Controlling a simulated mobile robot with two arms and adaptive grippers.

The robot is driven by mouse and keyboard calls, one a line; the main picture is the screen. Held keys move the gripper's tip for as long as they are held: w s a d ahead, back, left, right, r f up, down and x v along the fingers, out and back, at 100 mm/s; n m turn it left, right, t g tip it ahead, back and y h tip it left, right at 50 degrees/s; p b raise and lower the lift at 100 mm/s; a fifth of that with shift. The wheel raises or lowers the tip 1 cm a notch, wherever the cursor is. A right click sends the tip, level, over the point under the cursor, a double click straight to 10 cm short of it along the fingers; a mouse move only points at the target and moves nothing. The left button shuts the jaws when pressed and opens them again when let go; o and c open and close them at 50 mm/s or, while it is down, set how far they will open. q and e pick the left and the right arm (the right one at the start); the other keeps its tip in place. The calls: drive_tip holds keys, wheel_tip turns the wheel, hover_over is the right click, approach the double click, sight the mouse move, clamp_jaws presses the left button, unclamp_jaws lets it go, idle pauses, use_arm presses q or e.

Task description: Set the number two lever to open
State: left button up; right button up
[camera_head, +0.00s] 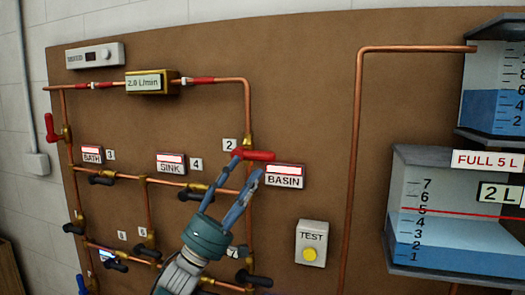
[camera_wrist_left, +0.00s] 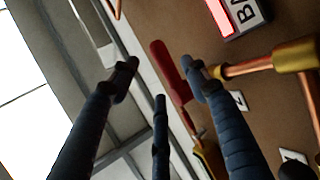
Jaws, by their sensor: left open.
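The number two lever (camera_head: 257,156) is a red handle beside the "2" label (camera_head: 229,144). It lies sideways across the vertical copper pipe, its right end above the BASIN sign (camera_head: 285,177). My left gripper (camera_head: 247,164) is open at the lever, with one fingertip by its left end and another just below it. In the left wrist view the red handle (camera_wrist_left: 170,72) appears between the spread fingers, close to the right one. I cannot tell whether they touch. The lever's valve body is partly hidden. My right gripper is not in view.
Other levers sit close by: a red one (camera_head: 51,127) at far left and several black ones, including one (camera_head: 102,181) below the BATH sign. A TEST box (camera_head: 312,242) with a yellow button is right of my gripper. Water tanks (camera_head: 455,215) stand at right.

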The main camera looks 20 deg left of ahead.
sight(258, 159)
use_arm(q)
drive_tip(key=p+x, duration=0.1)
drive_tip(key=x, duration=0.5)
drive_tip(key=shift+f+p, duration=0.1)
drive_tip(key=shift+p, duration=0.2)
drive_tip(key=c, duration=1)
clamp_jaws()
